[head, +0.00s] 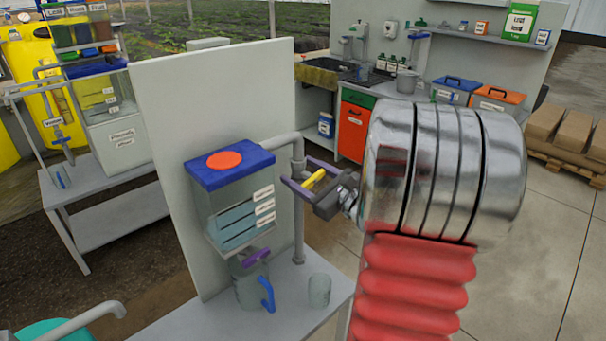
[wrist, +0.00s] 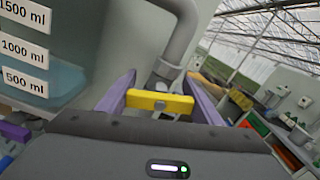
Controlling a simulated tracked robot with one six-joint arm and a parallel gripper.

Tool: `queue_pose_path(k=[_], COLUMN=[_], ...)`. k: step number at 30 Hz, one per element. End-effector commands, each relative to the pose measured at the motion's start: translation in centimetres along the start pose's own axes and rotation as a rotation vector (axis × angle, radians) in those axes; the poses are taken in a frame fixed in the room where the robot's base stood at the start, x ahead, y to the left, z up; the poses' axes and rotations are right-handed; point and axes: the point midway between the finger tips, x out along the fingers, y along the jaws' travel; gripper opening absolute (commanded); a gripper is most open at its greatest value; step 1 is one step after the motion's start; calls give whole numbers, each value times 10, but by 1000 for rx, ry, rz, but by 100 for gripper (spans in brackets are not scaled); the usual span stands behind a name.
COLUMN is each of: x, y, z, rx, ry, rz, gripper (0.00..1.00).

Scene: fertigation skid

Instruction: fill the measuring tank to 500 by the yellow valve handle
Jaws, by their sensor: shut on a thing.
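The measuring tank (head: 222,205) is a clear box with a blue lid and an orange disc on top, fixed to a pale panel. Its labels read 1500, 1000 and 500 ml in the wrist view (wrist: 24,50). Bluish liquid (wrist: 68,78) shows in its lower part; I cannot tell its exact level against the marks. The yellow valve handle (wrist: 160,104) sits on the grey pipe right of the tank and also shows in the head view (head: 314,180). My gripper (head: 301,179) has its purple fingers shut on this handle, one at each end.
A purple handle (head: 257,258) sits under the tank, above a clear jug (head: 247,292) with a blue handle. A clear cup (head: 319,290) stands right of it on the grey bench (head: 200,325). The grey pipe (head: 299,235) runs down close to my gripper. Open floor lies right.

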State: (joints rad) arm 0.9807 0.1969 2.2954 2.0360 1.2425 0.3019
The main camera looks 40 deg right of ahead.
Motion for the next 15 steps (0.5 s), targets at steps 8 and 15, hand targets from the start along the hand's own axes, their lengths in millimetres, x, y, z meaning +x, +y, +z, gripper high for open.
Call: queue_pose_path(k=[8, 15], x=[0, 0], y=[0, 0], z=[0, 0], rx=[1, 2], ry=[-1, 0], rz=[1, 1], gripper=[71, 78])
